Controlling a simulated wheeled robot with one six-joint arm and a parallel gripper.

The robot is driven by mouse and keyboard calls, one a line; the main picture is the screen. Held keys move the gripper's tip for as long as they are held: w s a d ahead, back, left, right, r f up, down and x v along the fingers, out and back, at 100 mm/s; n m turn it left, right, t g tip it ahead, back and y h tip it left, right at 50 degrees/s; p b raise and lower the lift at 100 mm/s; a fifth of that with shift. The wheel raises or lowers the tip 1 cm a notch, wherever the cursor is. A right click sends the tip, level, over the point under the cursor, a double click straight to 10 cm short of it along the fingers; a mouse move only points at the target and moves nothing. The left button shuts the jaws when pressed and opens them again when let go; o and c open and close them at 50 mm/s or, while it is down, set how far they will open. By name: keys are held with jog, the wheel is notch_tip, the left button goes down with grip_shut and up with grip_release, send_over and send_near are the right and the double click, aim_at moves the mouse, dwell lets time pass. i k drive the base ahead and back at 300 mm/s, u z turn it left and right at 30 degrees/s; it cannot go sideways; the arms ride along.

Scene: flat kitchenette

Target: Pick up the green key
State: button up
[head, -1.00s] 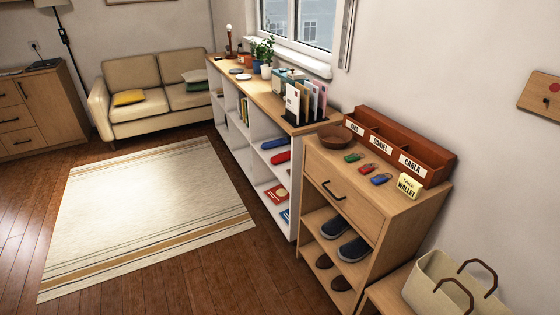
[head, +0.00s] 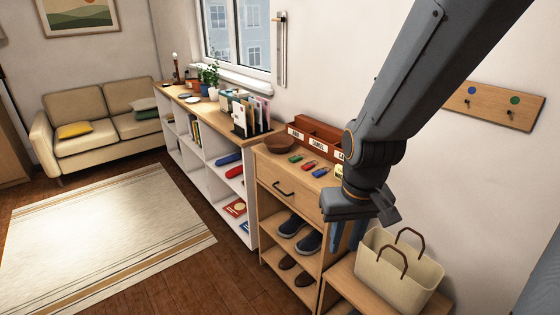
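The green key (head: 295,158) lies on top of the wooden cabinet (head: 262,165), just right of a brown bowl. It is the leftmost of three tagged keys in a row, apart from the red key (head: 308,165) and the blue key (head: 321,172). My gripper (head: 348,246) hangs at the end of my arm, in front of the cabinet's right end in the picture. It is right of and lower than the green key in the view. Its two fingers point down, look apart, and hold nothing that I can see.
A brown bowl (head: 279,145) and a red-brown organizer (head: 322,131) with name labels flank the keys. A cream bag (head: 398,277) stands on a low bench at right. Floor and rug (head: 110,230) are clear at left.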

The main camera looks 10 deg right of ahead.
aim_at(296, 158)
jog(key=u, duration=0.5)
jog(key=k, duration=0.65)
jog(key=u, duration=0.85)
jog(key=i, duration=2.8)
jog(key=z, duration=1.15)
jog(key=i, duration=0.8)
jog(key=z, duration=1.4)
jog(key=i, duration=0.4)
jog(key=z, duration=0.25)
